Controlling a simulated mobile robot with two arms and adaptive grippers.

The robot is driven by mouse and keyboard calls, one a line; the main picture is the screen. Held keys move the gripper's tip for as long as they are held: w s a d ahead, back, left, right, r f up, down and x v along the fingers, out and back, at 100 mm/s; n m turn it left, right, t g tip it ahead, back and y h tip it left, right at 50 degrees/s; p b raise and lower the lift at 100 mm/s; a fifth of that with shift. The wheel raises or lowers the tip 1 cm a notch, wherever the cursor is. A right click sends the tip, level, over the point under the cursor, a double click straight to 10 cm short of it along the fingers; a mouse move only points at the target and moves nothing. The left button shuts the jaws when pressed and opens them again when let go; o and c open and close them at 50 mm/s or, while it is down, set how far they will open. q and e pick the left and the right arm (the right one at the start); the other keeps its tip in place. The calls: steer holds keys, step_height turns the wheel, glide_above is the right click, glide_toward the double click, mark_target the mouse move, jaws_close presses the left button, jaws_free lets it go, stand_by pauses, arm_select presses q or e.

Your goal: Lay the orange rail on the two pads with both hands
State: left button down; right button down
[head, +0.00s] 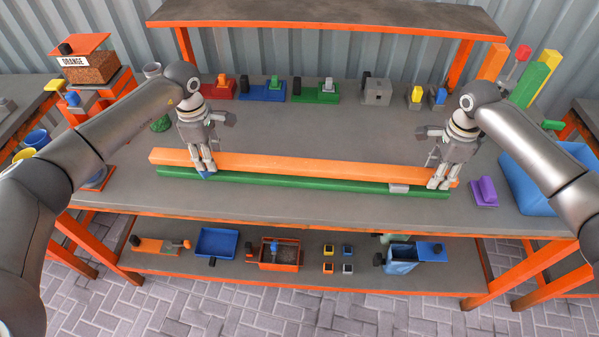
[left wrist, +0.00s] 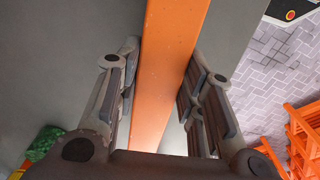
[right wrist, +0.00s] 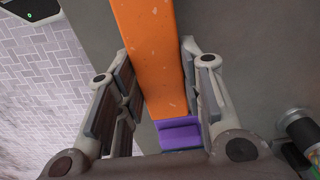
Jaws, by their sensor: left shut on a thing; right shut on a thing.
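The long orange rail (head: 310,165) runs left to right over the worktable, its face also filling the middle of the left wrist view (left wrist: 172,70) and right wrist view (right wrist: 150,55). My left gripper (head: 204,168) is shut on it near its left end. My right gripper (head: 439,183) is shut on it near its right end. A long green bar (head: 300,183) lies along the rail's front side. I cannot tell whether these are the pads, or whether the rail touches anything beneath.
A purple block (head: 484,191) stands just right of the rail's right end, with a blue bin (head: 545,180) beyond. Red, blue and green fixtures (head: 262,92) line the table's back under a raised shelf (head: 330,14). The middle of the tabletop (head: 320,128) is clear.

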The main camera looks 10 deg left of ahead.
arm_select(q)
steer(key=c, duration=1)
jaws_free()
arm_select(e)
steer(key=c, duration=1)
jaws_free()
arm_select(q)
steer(key=shift+o, duration=0.2)
arm_select(e)
steer(key=shift+o, duration=0.2)
arm_select(q)
step_height(320, 180, up, 12)
arm_select(e)
step_height(320, 180, up, 12)
arm_select(q)
steer(key=shift+s+f, duration=0.1)
arm_select(e)
steer(key=shift+s+f, duration=0.1)
steer(key=shift+f, duration=0.05)
